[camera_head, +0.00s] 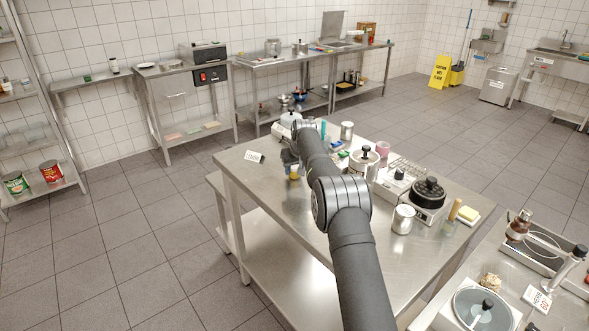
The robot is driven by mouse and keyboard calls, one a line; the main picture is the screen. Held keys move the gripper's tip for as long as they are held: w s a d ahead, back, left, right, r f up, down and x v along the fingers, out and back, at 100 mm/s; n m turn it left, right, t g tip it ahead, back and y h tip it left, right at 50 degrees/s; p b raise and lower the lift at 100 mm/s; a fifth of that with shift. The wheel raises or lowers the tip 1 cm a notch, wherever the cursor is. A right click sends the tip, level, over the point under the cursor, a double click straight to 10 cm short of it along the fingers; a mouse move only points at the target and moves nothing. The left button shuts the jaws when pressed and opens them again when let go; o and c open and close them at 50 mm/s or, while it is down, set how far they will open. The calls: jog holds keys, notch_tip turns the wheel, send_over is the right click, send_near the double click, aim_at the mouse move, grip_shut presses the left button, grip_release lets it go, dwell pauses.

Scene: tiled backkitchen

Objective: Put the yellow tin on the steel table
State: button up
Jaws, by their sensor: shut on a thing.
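The yellow tin (294,174) shows as a small yellow patch just below my gripper (291,165), over the left part of the steel table (257,178). My gripper is dark and small here, pointing down, shut on the yellow tin. My arm reaches across the table from the front and hides part of it. I cannot tell whether the tin's base touches the tabletop or hangs a little above it.
A white card (255,157) stands left of my gripper on the table. A lidded pot (364,160), a white can (403,219) and a black-topped appliance (428,193) crowd the right side. The tabletop's left front is clear.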

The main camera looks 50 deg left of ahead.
jog(key=shift+f, duration=0.15)
jog(key=o, duration=1)
jog(key=v, duration=1.2)
